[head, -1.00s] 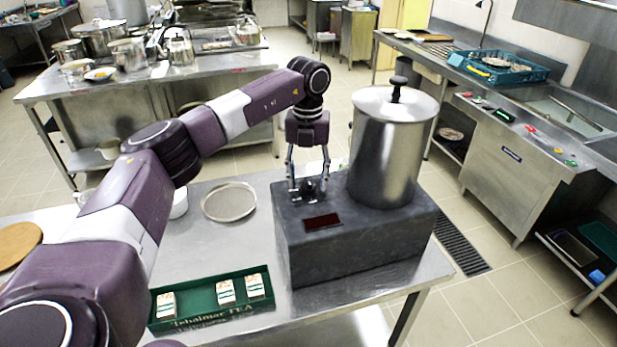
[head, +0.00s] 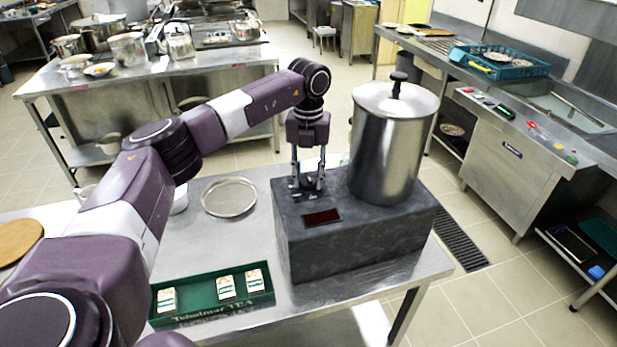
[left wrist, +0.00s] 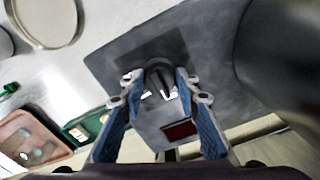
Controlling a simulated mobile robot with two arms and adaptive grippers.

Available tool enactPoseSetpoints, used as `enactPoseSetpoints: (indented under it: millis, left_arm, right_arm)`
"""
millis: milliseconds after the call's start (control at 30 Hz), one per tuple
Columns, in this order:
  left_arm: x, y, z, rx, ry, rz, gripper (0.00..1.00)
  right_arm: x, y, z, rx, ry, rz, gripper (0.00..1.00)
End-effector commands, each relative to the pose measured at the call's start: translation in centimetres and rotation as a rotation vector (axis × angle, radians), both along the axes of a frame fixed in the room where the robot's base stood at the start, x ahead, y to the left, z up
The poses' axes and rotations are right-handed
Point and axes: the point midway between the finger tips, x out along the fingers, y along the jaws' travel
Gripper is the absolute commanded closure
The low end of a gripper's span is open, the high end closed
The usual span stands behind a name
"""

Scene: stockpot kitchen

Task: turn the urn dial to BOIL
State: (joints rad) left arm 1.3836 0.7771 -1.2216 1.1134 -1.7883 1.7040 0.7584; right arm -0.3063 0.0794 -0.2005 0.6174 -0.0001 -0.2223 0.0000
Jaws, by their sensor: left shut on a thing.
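The urn (head: 385,150) is a tall steel pot with a black lid knob, standing on a dark grey block (head: 350,248). A dark red display panel (head: 321,217) lies on the block's top, near its front edge; it also shows in the left wrist view (left wrist: 180,130). My left gripper (head: 307,188) points down at the block's top left of the urn. Its blue-padded fingers are shut on the dark dial (left wrist: 160,82). White marks show beside the dial, but I cannot read them or the dial's setting. My right gripper is not in view.
A green tea box (head: 212,314) with several packets lies at the table's front. A round sieve (head: 229,197) lies left of the block. A wooden board (head: 18,240) is at the far left. The metal table is clear between sieve and box.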

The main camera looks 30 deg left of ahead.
Motion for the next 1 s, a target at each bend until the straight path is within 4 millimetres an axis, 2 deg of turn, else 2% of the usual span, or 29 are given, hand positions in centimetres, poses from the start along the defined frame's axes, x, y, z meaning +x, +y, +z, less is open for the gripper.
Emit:
enactPoseSetpoints:
  millis: [367, 1000]
  left_arm:
    - [0.04, -0.01, 0.09, -0.001, 0.000, -0.189, 0.95]
    - [0.05, 0.00, 0.14, -0.001, -0.001, -0.790, 0.95]
  right_arm:
    - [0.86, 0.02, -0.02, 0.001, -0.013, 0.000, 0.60]
    - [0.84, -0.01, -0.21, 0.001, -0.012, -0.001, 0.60]
